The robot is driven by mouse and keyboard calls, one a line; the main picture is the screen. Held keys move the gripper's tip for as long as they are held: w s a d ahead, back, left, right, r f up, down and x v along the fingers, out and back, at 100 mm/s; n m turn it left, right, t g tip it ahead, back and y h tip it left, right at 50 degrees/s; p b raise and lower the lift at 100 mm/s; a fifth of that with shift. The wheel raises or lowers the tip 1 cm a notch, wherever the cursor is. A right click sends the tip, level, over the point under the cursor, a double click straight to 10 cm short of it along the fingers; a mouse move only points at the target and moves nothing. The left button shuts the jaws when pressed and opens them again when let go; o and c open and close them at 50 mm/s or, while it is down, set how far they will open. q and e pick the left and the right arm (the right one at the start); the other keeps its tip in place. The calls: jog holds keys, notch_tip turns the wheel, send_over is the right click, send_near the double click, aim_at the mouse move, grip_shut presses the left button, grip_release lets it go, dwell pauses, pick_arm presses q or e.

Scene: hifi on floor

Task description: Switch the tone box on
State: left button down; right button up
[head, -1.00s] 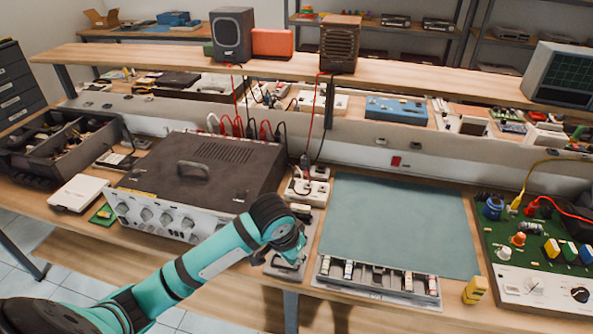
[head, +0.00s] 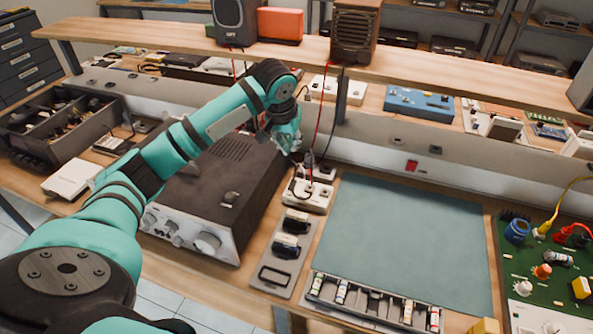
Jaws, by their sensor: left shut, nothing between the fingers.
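No part is plainly marked as the tone box, so I cannot tell for sure which unit it is. A large black unit (head: 205,205) with a silver front of knobs (head: 180,232) stands on the bench at left of centre. My left gripper (head: 289,147) is shut and empty, at the unit's back right corner by the cables. I cannot tell whether it touches anything. My left arm hides part of the unit's top. A grey plate with black switches (head: 287,243) lies to the unit's right, below a white socket block (head: 306,195). My right gripper is out of view.
A clear teal mat (head: 400,235) lies right of the plate, with a tray of small parts (head: 372,303) in front. A green board (head: 540,265) with knobs and wires is at far right. A raised shelf (head: 440,70) with speakers (head: 355,32) runs behind.

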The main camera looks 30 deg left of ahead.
pick_arm(q)
jog(key=p, duration=0.1)
send_over(296, 180)
jog(key=s, duration=0.2)
notch_tip(296, 180, down, 6)
jog(key=f, duration=0.1)
jog(key=p+x, duration=0.1)
jog(key=x, duration=0.4)
jog(key=shift+w+d+f, duration=0.15)
jog(key=shift+w+f, duration=0.05)
jog(key=shift+f, duration=0.7)
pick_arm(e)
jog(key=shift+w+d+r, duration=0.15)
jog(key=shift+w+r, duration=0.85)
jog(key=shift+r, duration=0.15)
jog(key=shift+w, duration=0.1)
